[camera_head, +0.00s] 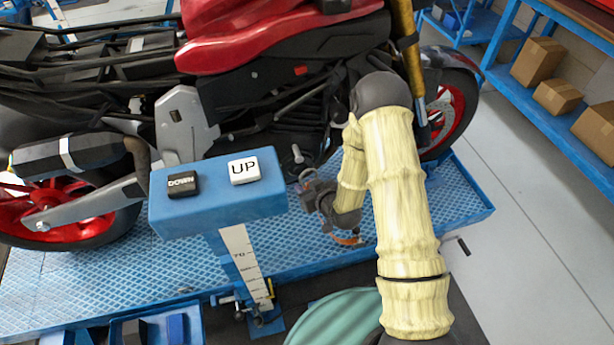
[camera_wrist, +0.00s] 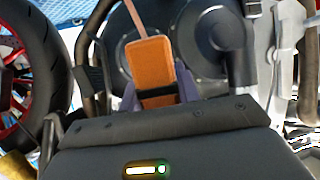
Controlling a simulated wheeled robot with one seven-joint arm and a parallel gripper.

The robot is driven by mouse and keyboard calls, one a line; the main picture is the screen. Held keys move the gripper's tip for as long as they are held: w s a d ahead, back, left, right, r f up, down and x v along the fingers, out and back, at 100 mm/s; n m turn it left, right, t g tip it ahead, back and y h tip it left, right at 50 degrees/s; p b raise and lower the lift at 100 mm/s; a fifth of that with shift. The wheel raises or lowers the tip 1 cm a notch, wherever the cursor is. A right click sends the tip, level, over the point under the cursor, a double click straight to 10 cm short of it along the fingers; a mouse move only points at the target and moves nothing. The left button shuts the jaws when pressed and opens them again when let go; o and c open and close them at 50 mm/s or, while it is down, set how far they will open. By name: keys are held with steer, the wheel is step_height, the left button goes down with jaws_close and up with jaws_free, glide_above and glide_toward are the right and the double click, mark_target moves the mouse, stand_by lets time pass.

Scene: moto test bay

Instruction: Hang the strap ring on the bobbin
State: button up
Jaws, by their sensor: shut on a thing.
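My gripper (camera_wrist: 155,92) is shut on an orange piece (camera_wrist: 152,62) with a dark band across its lower end, which I take to be part of the strap. A thin pinkish-orange strip (camera_wrist: 133,18) runs up from it out of the wrist view. No ring can be made out. In the head view my gripper (camera_head: 308,188) is beside the lower engine of the motorcycle (camera_head: 300,75), above the blue lift platform (camera_head: 265,235). I cannot make out the bobbin in either view.
A blue post with a DOWN button (camera_head: 183,184) and an UP button (camera_head: 244,170) stands left of my arm. The rear wheel (camera_head: 70,215) is at left, the front wheel (camera_head: 450,105) at right. A blue shelf with cardboard boxes (camera_head: 537,60) is at upper right.

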steer(key=shift+s+a, duration=0.25)
steer(key=shift+w+a+f+b, duration=0.3)
steer(key=shift+w+a, duration=0.1)
steer(key=shift+w, duration=1.05)
steer(key=shift+w+a+f+b, duration=0.3)
steer(key=shift+w+a, duration=0.1)
steer(key=shift+w, duration=1.1)
steer(key=shift+w+a+f+b, duration=0.2)
steer(key=shift+w+a+f, duration=0.15)
steer(key=shift+w, duration=1.1)
steer(key=shift+r, duration=0.1)
steer(key=o, duration=1.2)
steer(key=shift+o, duration=0.2)
steer(key=shift+s, duration=0.15)
